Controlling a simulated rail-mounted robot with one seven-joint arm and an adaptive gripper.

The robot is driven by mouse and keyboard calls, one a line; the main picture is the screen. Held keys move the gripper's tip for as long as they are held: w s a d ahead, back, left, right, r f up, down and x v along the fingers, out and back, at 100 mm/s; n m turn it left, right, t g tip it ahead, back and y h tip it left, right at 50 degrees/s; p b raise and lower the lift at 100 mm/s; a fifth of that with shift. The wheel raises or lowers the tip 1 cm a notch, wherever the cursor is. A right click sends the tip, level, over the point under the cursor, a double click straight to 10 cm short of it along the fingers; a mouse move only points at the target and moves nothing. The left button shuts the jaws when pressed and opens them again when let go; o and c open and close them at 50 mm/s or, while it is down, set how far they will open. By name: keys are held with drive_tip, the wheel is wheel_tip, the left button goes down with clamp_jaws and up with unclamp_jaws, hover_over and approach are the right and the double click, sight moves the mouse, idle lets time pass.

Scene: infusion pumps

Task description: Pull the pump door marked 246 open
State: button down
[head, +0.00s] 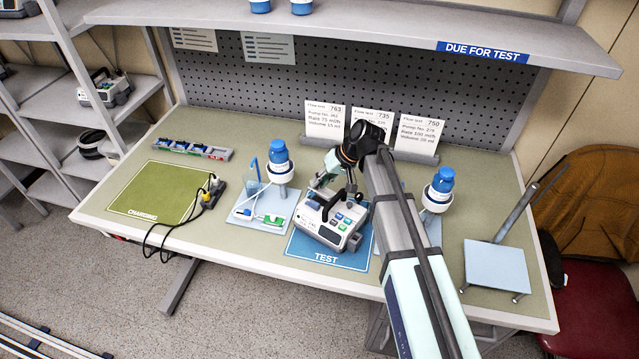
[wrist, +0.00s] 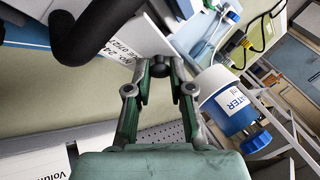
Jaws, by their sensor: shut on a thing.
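The white pump (head: 333,226) sits on the blue TEST mat (head: 324,259), with its black carrying handle (head: 334,205) raised and colored buttons on its face. My gripper (head: 322,182) reaches over the pump's back left side. In the wrist view, my gripper (wrist: 160,66) is shut with its green fingers around a small dark part by the edge of a white panel. That panel, the pump door (wrist: 140,38), bears a label partly reading "NO. 24"; the last digit is unclear. The black handle (wrist: 88,30) passes close to the fingers. How far the door stands open cannot be told.
A tray with tubing and a blue-capped water bottle (head: 279,155) stands left of the pump; another blue-capped bottle (head: 441,181) stands right. Upright cards (head: 324,121) stand behind. The green CHARGING mat (head: 158,190) and a small light-blue stand (head: 497,265) lie farther out.

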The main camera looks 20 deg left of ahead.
drive_tip(key=w+d+m+g+y, duration=0.2)
drive_tip(key=w+g+y, duration=0.3)
drive_tip(key=g, duration=0.4)
drive_tip(key=shift+w+f+m+b, duration=0.2)
drive_tip(key=shift+w+m+b, duration=0.15)
drive_tip(key=shift+m, duration=0.55)
drive_tip(key=c, duration=1)
unclamp_jaws()
